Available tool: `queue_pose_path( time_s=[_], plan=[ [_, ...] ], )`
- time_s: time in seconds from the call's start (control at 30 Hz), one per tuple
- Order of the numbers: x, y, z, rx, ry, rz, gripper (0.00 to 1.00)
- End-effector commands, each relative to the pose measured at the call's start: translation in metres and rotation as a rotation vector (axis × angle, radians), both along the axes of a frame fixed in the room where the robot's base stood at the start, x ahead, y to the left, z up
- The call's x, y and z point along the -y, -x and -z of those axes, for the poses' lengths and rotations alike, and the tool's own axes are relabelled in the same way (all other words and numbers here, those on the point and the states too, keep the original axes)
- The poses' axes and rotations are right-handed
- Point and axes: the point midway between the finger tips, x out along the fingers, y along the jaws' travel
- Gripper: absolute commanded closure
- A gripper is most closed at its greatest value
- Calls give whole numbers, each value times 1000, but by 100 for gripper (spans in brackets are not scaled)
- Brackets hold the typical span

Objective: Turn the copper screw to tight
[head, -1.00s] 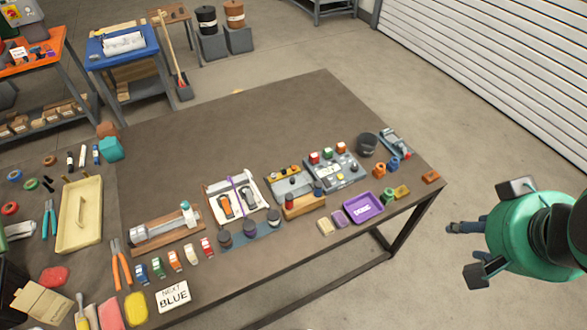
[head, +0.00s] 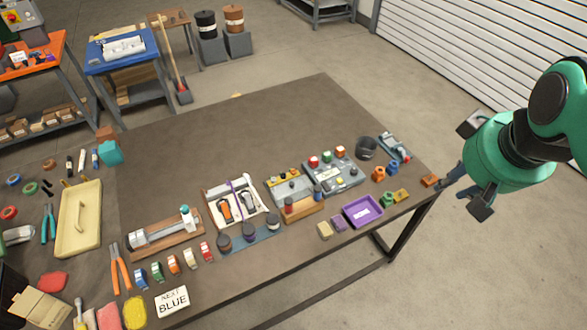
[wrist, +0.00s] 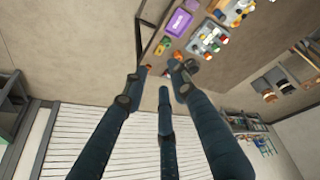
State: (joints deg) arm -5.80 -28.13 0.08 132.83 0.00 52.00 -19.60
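I cannot pick out the copper screw for certain in either view. A small orange-brown block (head: 430,180) lies at the table's right corner, and an orange knob-like piece (head: 379,173) stands left of it. My gripper (head: 450,186) is at the table's right corner in the head view, its dark fingers close to the block; whether they touch it is unclear. In the wrist view my gripper (wrist: 158,76) shows three spread dark fingers with nothing seen between them.
The table (head: 250,120) has a clear back half. Along its front stand a purple tray (head: 362,211), a grey panel with coloured knobs (head: 335,173), a dark cup (head: 366,148) and a small blue-grey fixture (head: 395,147). Open floor lies right of the table.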

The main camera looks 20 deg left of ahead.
Motion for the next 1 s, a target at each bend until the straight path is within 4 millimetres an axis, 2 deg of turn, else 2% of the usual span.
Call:
queue_pose_path(
  time_s=[0.1,0.47,0.77,1.0],
  plan=[
    [-14,-26,0,-22,35,-104,73],
    [-63,-101,10,-70,134,-428,73],
    [-113,-160,33,-107,208,-700,73],
    [-158,-202,62,-133,262,-920,73]
  ],
)
